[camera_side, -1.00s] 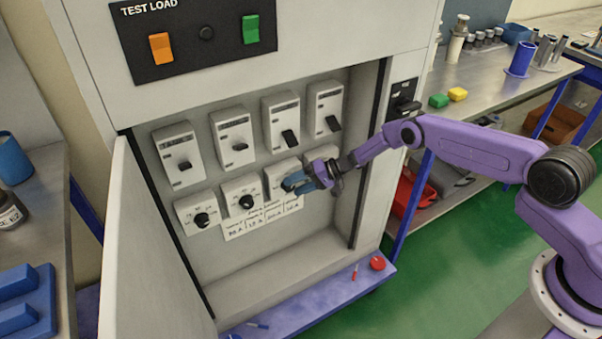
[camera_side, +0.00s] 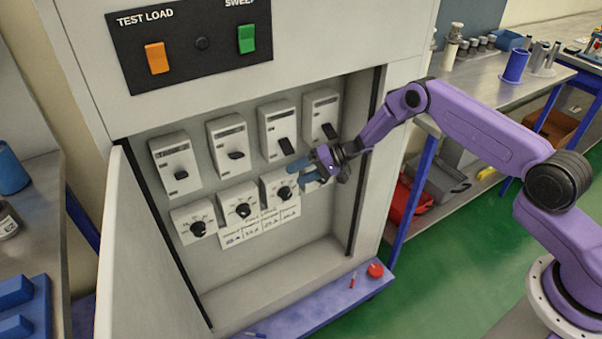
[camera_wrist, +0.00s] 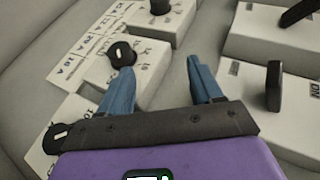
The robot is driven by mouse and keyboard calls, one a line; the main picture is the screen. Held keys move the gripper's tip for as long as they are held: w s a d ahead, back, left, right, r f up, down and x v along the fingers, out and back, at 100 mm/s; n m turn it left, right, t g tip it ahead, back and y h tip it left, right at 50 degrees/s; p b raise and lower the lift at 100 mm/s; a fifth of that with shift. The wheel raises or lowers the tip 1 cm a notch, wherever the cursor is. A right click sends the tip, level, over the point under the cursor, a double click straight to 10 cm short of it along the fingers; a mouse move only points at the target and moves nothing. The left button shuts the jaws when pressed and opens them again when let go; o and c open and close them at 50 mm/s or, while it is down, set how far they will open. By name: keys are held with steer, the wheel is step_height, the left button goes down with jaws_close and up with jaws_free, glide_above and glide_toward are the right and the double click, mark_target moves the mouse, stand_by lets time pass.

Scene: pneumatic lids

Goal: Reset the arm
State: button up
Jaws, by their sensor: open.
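My gripper (camera_side: 300,174) is inside the open cabinet (camera_side: 275,262), just in front of the lower row of dials. Its two blue fingers also show in the wrist view (camera_wrist: 160,80), spread apart with nothing between them. In the side view the fingertips are close to the third lower dial (camera_side: 284,191); I cannot tell if they touch it. In the wrist view a black dial knob (camera_wrist: 122,54) lies just beyond the left finger. The fourth lower dial is hidden behind my gripper. My arm (camera_side: 470,125) reaches in from the right.
Several breakers with black levers (camera_side: 232,140) line the upper row. A paper label (camera_side: 262,228) sits under the dials. The cabinet door (camera_side: 145,250) stands open at left. A purple ledge (camera_side: 320,307) holds a red round part (camera_side: 375,270). A workbench (camera_side: 490,85) is behind my arm.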

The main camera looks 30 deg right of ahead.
stand_by(0.3)
steer(key=s+a+r+n+g+h, duration=0.1)
steer(key=s+a+r+n+g, duration=0.45)
steer(key=s+a+r, duration=0.45)
steer(key=s+r+n+g+h, duration=0.2)
steer(key=s+r, duration=0.3)
steer(key=s, duration=0.3)
steer(key=s+r+n+g+h, duration=0.15)
steer(key=s+r, duration=0.25)
steer(key=s, duration=0.4)
steer(key=s+d+r+n+t+h, duration=0.1)
steer(key=s+d+r+n+h, duration=0.2)
steer(key=s+d, duration=0.6)
steer(key=s+d+r+n+t+h, duration=0.2)
steer(key=s+d+r+n+h, duration=0.1)
steer(key=s+d, duration=0.6)
steer(key=s+r, duration=0.1)
steer(key=s, duration=0.3)
steer(key=shift+s+d+t, duration=0.15)
steer(key=shift+s+t, duration=0.15)
steer(key=shift+s, duration=0.05)
